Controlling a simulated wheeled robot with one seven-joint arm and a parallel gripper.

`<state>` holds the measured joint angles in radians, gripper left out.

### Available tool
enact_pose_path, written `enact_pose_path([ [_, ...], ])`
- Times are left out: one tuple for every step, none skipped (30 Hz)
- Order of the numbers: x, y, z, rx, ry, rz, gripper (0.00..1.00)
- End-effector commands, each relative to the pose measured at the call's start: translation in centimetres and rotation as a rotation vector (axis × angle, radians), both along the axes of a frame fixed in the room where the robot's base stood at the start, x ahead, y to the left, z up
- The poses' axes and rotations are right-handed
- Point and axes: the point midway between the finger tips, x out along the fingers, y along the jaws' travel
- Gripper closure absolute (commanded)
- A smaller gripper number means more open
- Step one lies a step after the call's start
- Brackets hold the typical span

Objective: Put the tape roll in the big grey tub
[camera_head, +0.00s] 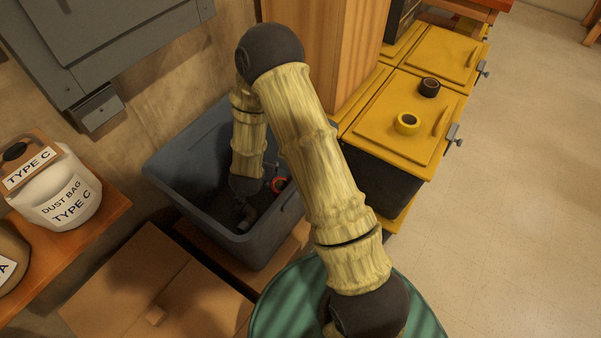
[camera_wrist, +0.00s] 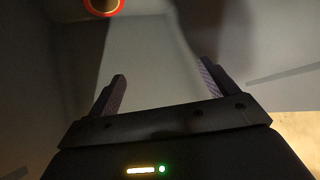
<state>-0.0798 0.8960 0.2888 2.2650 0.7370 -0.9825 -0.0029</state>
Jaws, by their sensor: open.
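The big grey tub (camera_head: 215,240) stands on a low wooden surface left of the wooden post. My arm reaches down into it, and my gripper (camera_wrist: 163,72) is open inside, with nothing between its fingers. A red ring, which looks like a tape roll (camera_head: 279,185), lies inside the tub by its right wall, partly hidden by my arm. It also shows at the top edge of the wrist view (camera_wrist: 103,6), beyond the left finger and apart from it. A yellow tape roll (camera_head: 407,124) and a black tape roll (camera_head: 429,88) lie on the yellow lids outside the tub.
Yellow-lidded bins (camera_head: 405,145) stand right of the wooden post (camera_head: 335,50). A white dust-bag bucket (camera_head: 70,205) stands on a shelf at the left. A cardboard box (camera_head: 150,290) lies in front of the tub, and a grey metal cabinet (camera_head: 100,40) hangs above. The floor at right is clear.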

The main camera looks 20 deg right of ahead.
Motion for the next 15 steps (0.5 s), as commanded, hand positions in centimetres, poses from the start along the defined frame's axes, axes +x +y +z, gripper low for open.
enact_pose_path([
  [0.1, 0.1, 1.6, 0.02, 0.012, 0.038, 0.15],
  [0.0, 0.2, 2.3, 0.032, 0.025, 0.064, 0.15],
  [-0.2, 0.3, 3.3, 0.045, 0.043, 0.095, 0.15],
  [-0.4, 0.3, 3.9, 0.053, 0.057, 0.12, 0.15],
  [-0.7, 0.3, 4.6, 0.061, 0.074, 0.142, 0.15],
  [-1.1, 0.3, 5.5, 0.069, 0.095, 0.173, 0.15],
  [-1.5, 0.3, 6.2, 0.075, 0.113, 0.197, 0.15],
  [-1.9, 0.3, 6.9, 0.077, 0.13, 0.218, 0.15],
  [-2.6, 0.2, 7.7, 0.081, 0.154, 0.247, 0.15],
  [-3.1, 0.1, 8.3, 0.082, 0.173, 0.27, 0.15],
  [-3.7, -0.1, 8.9, 0.083, 0.193, 0.29, 0.15],
  [-4.6, -0.3, 9.7, 0.083, 0.219, 0.316, 0.15],
  [-5.3, -0.4, 10.3, 0.081, 0.24, 0.335, 0.15],
  [-6.0, -0.7, 10.9, 0.079, 0.262, 0.353, 0.15],
  [-7.0, -1.0, 11.7, 0.075, 0.29, 0.376, 0.15],
])
